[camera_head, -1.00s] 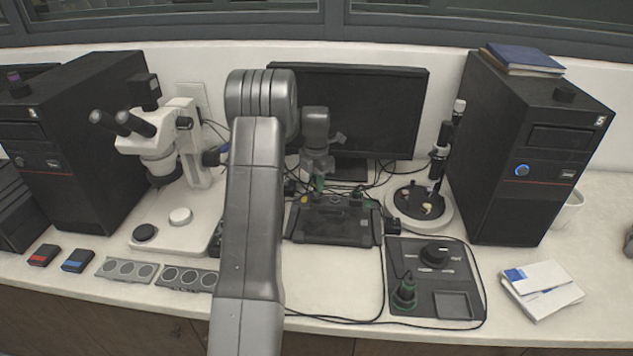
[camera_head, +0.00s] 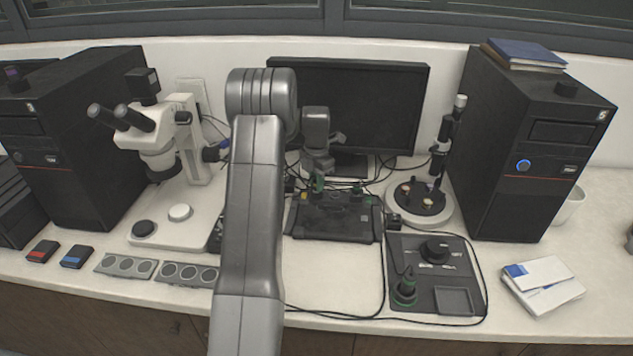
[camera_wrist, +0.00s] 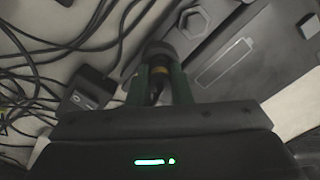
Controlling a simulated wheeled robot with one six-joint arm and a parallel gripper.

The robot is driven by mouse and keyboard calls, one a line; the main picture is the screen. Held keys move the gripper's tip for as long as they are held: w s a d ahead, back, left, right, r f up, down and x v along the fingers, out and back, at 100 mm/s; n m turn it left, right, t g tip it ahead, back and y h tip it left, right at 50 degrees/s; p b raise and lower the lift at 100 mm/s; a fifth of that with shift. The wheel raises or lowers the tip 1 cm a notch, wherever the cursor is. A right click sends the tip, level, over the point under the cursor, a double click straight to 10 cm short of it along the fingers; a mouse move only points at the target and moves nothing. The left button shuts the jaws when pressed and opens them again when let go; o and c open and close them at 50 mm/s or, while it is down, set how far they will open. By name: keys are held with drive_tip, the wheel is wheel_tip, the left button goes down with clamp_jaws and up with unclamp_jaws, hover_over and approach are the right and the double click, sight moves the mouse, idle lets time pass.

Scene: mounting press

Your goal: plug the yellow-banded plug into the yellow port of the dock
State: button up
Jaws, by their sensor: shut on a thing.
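My gripper (camera_head: 318,184) is over the back left part of the dark dock (camera_head: 335,229). In the wrist view its two green fingers (camera_wrist: 160,88) are shut on the yellow-banded plug (camera_wrist: 158,71). The dock's dark top (camera_wrist: 225,70) fills the upper right there, with a hexagonal shape and a battery outline. A small yellow mark (camera_head: 304,197) shows at the dock's back left edge, close to my gripper. I cannot tell whether the plug touches the dock or sits in a port.
Black cables (camera_wrist: 50,50) lie left of the dock, with a small black box (camera_wrist: 88,90) among them. A monitor (camera_head: 395,110) stands behind. A microscope (camera_head: 160,150) is left, a round stand (camera_head: 440,214) right, and a control panel (camera_head: 430,302) front right.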

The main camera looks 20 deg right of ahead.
drive_tip(key=shift+f, duration=0.2)
drive_tip(key=o, duration=1.5)
drive_tip(key=shift+c, duration=0.2)
drive_tip(key=shift+r+p, duration=2.3)
drive_tip(key=shift+r, duration=1.5)
